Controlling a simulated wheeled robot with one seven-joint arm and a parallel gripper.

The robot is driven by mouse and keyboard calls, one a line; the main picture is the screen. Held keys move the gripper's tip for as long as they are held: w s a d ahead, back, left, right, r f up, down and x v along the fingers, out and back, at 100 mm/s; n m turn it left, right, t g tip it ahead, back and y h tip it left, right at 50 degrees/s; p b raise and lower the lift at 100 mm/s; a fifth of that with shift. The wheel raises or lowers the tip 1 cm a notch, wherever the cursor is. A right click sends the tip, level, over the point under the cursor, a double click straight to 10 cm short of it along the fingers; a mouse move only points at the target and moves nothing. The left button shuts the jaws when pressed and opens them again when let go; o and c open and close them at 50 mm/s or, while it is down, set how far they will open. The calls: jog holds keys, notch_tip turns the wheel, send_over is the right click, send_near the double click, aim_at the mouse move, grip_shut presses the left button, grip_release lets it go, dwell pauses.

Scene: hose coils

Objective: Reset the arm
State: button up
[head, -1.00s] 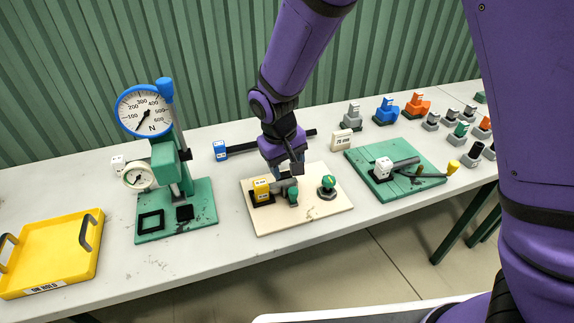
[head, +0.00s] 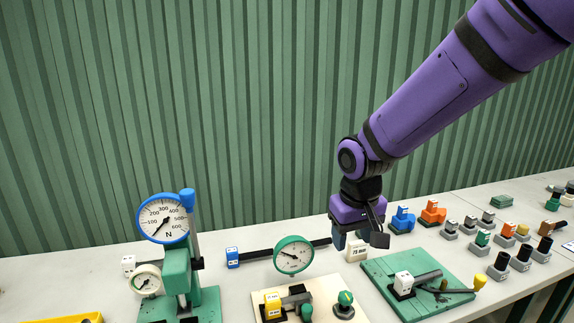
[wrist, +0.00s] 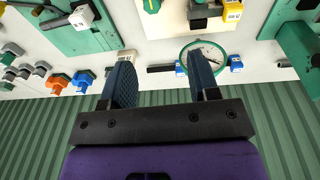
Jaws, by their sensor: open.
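My purple-wristed gripper (head: 360,239) hangs above the back of the bench, to the right of a cream board (head: 325,292). Its two dark fingers are apart with nothing between them; they also show spread in the wrist view (wrist: 161,82). A round gauge with a green rim (head: 294,255) stands at the cream board, clear of the fingers. A yellow block (head: 272,304) and a green-topped knob (head: 345,298) are on that board. The gauge shows beyond the fingers in the wrist view (wrist: 203,52).
A green press with a blue-rimmed dial (head: 163,218) stands at the left. A green board (head: 440,292) with a white block and grey cylinder lies at the right. Several coloured fittings (head: 432,212) fill the back right. Space above the bench is largely free.

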jog(key=s+d+r+m+t, duration=0.2)
jog(key=s+d+r, duration=0.6)
jog(key=d+r, duration=0.35)
jog(key=s+d+r+t, duration=0.1)
jog(key=s+d, duration=0.1)
jog(key=s, duration=0.3)
jog(key=s+d+r+m, duration=0.1)
jog(key=s+d, duration=0.2)
jog(key=s, duration=0.3)
jog(key=shift+s+d+r+t, duration=0.3)
jog(key=shift+d+r+t, duration=0.05)
jog(key=shift+t, duration=0.05)
